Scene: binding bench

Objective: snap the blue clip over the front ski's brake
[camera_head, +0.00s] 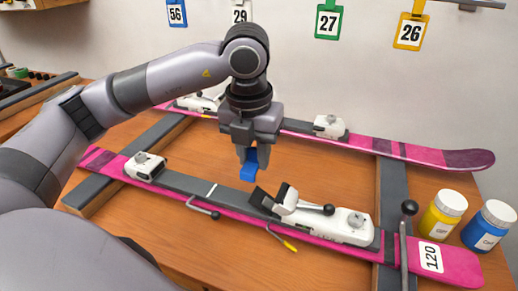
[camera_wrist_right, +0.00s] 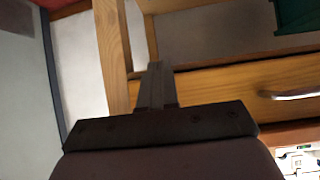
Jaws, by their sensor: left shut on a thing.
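My left gripper (camera_head: 254,148) is shut on the blue clip (camera_head: 248,170), which hangs below its fingers. It holds the clip above the bench, behind and slightly left of the front ski's brake pedal. The front ski (camera_head: 445,266) is pink, lies across the near side and carries a "120" label. Its white heel binding (camera_head: 340,226) has a raised dark pedal (camera_head: 264,201).
A second pink ski (camera_head: 465,158) with white bindings (camera_head: 329,126) lies behind. Dark cross supports (camera_head: 391,184) hold both skis. A yellow jar (camera_head: 443,215) and a blue jar (camera_head: 489,226) stand at right. A black-knobbed lever (camera_head: 409,208) rises near the front ski. Numbered tags hang behind.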

